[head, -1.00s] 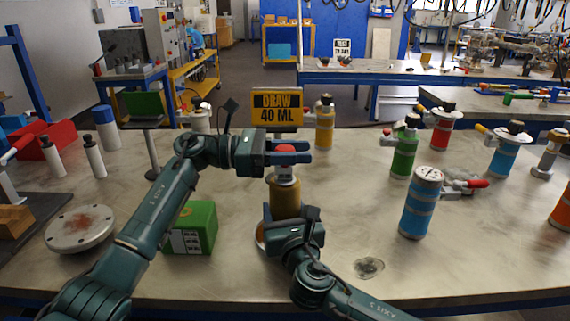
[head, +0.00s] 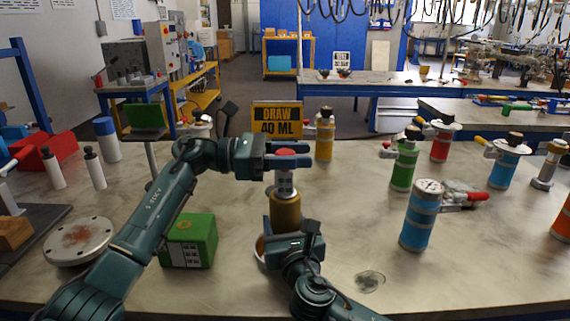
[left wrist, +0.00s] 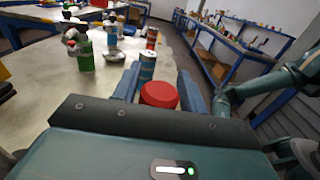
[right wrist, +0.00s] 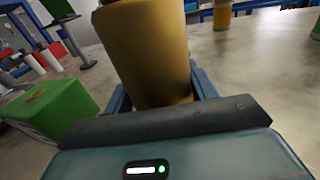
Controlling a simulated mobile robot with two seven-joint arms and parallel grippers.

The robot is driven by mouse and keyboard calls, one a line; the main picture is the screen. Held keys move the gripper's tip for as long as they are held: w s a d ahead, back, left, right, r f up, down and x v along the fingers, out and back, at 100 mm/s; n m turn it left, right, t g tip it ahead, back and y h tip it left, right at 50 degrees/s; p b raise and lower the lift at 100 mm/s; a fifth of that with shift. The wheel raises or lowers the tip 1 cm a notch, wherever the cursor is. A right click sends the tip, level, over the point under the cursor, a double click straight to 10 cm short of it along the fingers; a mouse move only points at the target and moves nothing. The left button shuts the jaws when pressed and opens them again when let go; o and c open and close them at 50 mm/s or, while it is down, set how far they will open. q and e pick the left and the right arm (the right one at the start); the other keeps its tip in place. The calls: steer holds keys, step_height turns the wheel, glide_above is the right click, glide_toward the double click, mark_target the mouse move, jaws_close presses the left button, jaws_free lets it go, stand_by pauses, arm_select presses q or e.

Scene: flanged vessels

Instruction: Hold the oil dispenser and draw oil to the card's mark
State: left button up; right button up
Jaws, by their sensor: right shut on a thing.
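The oil dispenser has a brass-yellow body (head: 286,212), a grey stem (head: 285,183) and a red knob (head: 285,154). It stands upright near the middle of the table. My right gripper (right wrist: 160,95) is shut on the body, low down. The card (head: 277,120) behind reads "DRAW 40 ML". Scale marks on the stem are too small to read.
A green box (head: 188,241) stands left of the dispenser, and a round grey flange (head: 80,240) lies farther left. A blue cylinder with a gauge top (head: 421,215) stands to the right. A dark spot (head: 369,281) marks the front table. Several coloured dispensers stand behind right.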

arm_select(q)
steer(key=shift+o, duration=1.2)
steer(key=shift+f, duration=0.1)
arm_select(e)
steer(key=shift+f, duration=0.1)
arm_select(q)
steer(key=shift+a, duration=0.1)
steer(key=shift+a, duration=2.9)
steer(key=a, duration=1.2)
arm_select(e)
steer(key=o, duration=1.3)
steer(key=shift+s, duration=0.1)
